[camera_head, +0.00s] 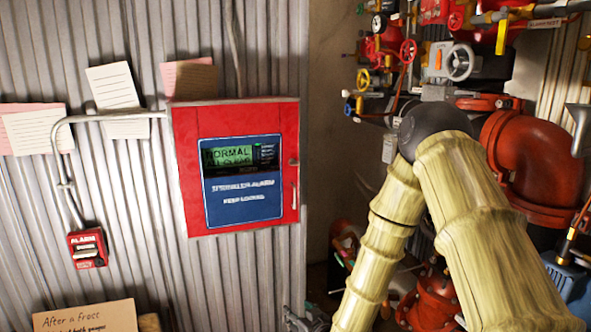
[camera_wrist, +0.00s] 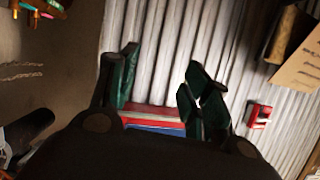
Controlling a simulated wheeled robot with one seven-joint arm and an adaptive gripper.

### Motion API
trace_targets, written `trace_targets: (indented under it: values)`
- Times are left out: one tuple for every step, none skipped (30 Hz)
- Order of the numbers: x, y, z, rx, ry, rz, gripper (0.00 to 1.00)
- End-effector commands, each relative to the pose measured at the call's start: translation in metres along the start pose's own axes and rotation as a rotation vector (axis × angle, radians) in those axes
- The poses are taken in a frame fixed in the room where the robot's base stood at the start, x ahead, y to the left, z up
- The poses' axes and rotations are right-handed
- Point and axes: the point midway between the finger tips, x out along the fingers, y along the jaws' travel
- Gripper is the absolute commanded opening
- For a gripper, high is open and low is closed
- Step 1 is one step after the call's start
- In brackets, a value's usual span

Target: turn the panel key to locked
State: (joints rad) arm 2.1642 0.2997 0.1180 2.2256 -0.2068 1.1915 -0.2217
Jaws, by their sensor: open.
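The red alarm panel (camera_head: 186,150) hangs on the corrugated wall, with a blue face (camera_head: 243,206) and a green screen reading NORMAL. A small dark fitting (camera_head: 294,162) sits on its right edge above a slim upright handle (camera_head: 294,198). I cannot make out a key or its position. In the wrist view, my gripper (camera_wrist: 161,65) is open and empty, its dark green fingers spread before the bare wall. A strip of the red panel (camera_wrist: 150,110) shows between the fingers, partly hidden by the gripper body. In the head view I cannot make out the gripper clearly.
A red ALARM box (camera_head: 88,248) is low on the wall left of the panel; it also shows in the wrist view (camera_wrist: 260,116). A grey conduit (camera_head: 110,117) and paper notes (camera_head: 114,86) surround the panel. Valves and red pipes (camera_head: 525,160) crowd the right.

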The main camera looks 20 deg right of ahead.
Motion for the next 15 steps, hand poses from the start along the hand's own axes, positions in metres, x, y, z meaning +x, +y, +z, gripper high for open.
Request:
trace_targets:
  values:
    - [0.007, 0.006, -0.048, -0.007, 0.104, 0.005, 0.48]
    - [0.01, 0.009, -0.075, -0.013, 0.166, 0.008, 0.48]
    - [0.011, 0.013, -0.111, -0.021, 0.244, 0.014, 0.48]
    - [0.011, 0.016, -0.136, -0.027, 0.302, 0.017, 0.48]
    - [0.01, 0.018, -0.161, -0.032, 0.357, 0.022, 0.48]
    - [0.007, 0.023, -0.192, -0.039, 0.427, 0.03, 0.48]
    - [0.004, 0.025, -0.213, -0.044, 0.476, 0.035, 0.48]
    - [0.001, 0.029, -0.233, -0.047, 0.521, 0.041, 0.48]
    - [-0.004, 0.032, -0.257, -0.053, 0.575, 0.049, 0.48]
    - [-0.008, 0.034, -0.273, -0.056, 0.613, 0.054, 0.48]
    - [-0.012, 0.036, -0.286, -0.058, 0.644, 0.059, 0.48]
    - [-0.017, 0.039, -0.302, -0.061, 0.682, 0.065, 0.48]
    - [-0.02, 0.04, -0.312, -0.063, 0.704, 0.069, 0.48]
    - [-0.022, 0.042, -0.32, -0.065, 0.723, 0.073, 0.48]
    - [-0.026, 0.043, -0.328, -0.067, 0.744, 0.077, 0.48]
